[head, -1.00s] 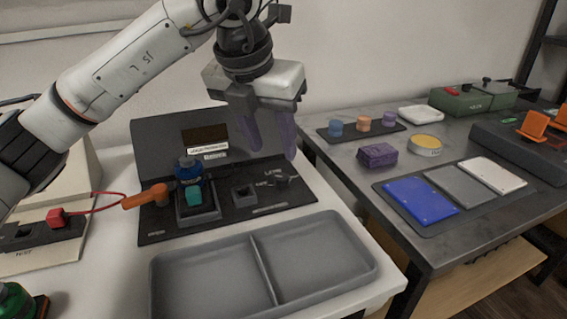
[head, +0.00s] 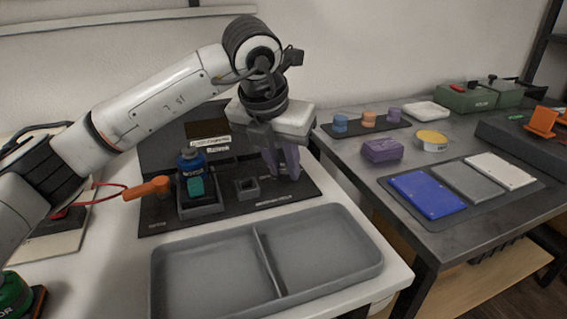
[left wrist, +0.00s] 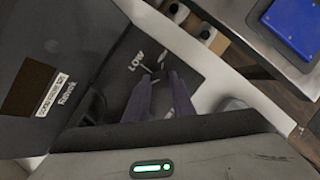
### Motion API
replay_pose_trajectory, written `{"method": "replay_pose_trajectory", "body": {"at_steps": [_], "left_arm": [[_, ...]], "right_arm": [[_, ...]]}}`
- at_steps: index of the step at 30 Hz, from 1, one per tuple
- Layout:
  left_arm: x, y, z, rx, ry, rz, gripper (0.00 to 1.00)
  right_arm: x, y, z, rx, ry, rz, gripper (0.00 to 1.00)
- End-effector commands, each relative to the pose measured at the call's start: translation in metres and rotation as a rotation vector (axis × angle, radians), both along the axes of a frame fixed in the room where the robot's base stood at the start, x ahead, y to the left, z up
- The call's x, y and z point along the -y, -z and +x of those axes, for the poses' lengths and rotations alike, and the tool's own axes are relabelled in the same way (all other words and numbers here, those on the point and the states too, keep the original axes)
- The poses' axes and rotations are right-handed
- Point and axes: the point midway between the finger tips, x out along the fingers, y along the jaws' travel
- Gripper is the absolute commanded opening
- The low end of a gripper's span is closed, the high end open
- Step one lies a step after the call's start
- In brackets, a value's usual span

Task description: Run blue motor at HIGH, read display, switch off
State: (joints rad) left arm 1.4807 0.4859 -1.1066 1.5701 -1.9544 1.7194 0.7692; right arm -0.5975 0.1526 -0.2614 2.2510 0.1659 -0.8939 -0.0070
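The blue motor (head: 190,161) stands upright in a dark square holder on the black test panel (head: 160,222), with a teal block (head: 195,187) at its front. The display (head: 205,128) on the upright panel looks dark; no reading can be made out. It also shows dark brown in the left wrist view (left wrist: 28,88). My left gripper (head: 285,176) points down over the panel's right end, where the switch is. In the left wrist view, its purple fingers (left wrist: 161,78) have a small gap between them, beside the word LOW. The switch lever is mostly hidden between them. My right gripper is not in view.
An empty square socket (head: 247,188) lies between motor and gripper. A grey two-part tray (head: 205,272) fills the front. The right table holds a purple block (head: 382,150) and coloured plates.

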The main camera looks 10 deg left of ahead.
Motion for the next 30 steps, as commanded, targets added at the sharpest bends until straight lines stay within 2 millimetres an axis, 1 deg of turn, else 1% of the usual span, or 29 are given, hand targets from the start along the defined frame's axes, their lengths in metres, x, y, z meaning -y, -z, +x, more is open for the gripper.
{"method": "replay_pose_trajectory", "body": {"at_steps": [1,3,4,11,17,22,24,30], "left_arm": [[0.0,0.0,0.0,0.0,0.0,-0.001,0.13],[0.0,0.0,0.0,0.0,0.0,-0.001,0.01],[0.0,0.0,0.0,0.0,0.0,-0.001,0.0],[0.0,-0.001,0.0,0.0,0.022,-0.001,0.0],[-0.002,-0.001,0.0,-0.001,0.104,-0.002,0.0],[-0.003,-0.003,0.001,-0.001,0.233,-0.002,0.0],[-0.004,-0.003,0.001,-0.001,0.296,-0.003,0.0],[-0.005,-0.004,0.003,-0.001,0.484,-0.003,0.0]], "right_arm": [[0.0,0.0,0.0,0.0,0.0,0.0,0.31],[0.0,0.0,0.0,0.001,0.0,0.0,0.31],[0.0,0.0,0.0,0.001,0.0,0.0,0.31],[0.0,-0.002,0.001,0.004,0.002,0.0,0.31],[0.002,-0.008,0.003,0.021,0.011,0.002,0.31],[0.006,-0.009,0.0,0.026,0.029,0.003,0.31],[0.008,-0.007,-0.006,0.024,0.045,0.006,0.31],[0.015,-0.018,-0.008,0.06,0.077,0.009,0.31]]}}
